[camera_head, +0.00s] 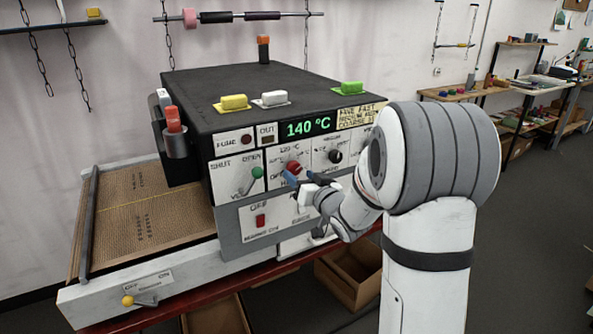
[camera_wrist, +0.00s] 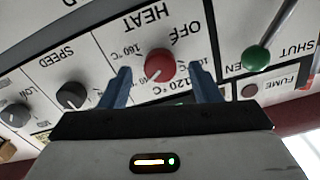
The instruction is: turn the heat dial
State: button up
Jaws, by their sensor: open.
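My gripper (camera_wrist: 158,82) is open, with one blue finger on each side of the red knob and a visible gap to each. I cannot tell how deep the fingers reach. In the head view the red heat dial (camera_head: 293,167) shows just above my gripper (camera_head: 305,179), partly behind the fingers. The green display (camera_head: 309,127) above reads 140 °C.
A green-knobbed lever (camera_wrist: 255,58) stands close beside the heat dial. A black speed knob (camera_wrist: 72,95) is on the other side. A red switch (camera_head: 260,220) is on the lower panel. Cardboard boxes (camera_head: 350,272) stand below the machine, with open floor at right.

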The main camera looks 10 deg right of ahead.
aim_at(295, 171)
jog(key=shift+x, duration=1.6)
jog(key=shift+c, duration=0.4)
jog(key=c, duration=0.9)
